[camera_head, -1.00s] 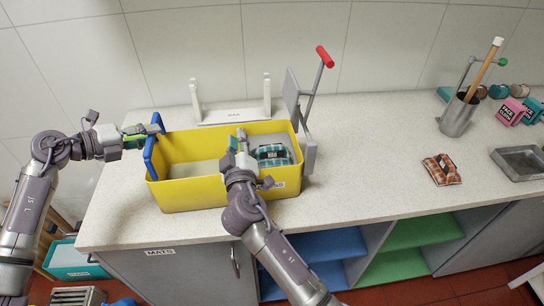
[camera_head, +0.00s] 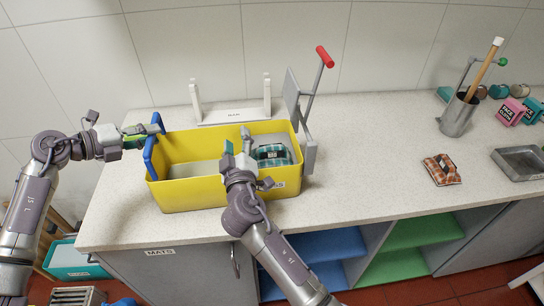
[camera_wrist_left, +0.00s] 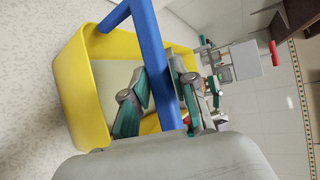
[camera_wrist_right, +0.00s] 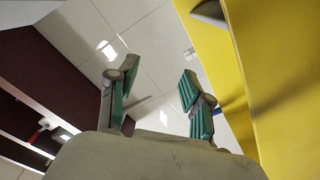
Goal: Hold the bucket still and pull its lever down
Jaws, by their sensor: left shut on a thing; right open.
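The yellow bucket (camera_head: 200,194) stands on the counter with a blue bar handle (camera_head: 151,158) at its left end. My left gripper (camera_head: 156,127) is shut on this blue handle; the left wrist view shows the handle (camera_wrist_left: 152,55) between the fingers (camera_wrist_left: 160,98). The lever (camera_head: 314,85) rises at the bucket's right end, upright and leaning right, with a red grip (camera_head: 324,57) on top. Grey plates (camera_head: 291,97) stand beside it. My right gripper (camera_head: 237,143) is open and empty over the bucket, left of the lever. A yellow wall (camera_wrist_right: 285,80) fills the right of its wrist view.
A teal checked bundle (camera_head: 273,155) lies in the bucket's right part. A white rack (camera_head: 233,117) stands behind.

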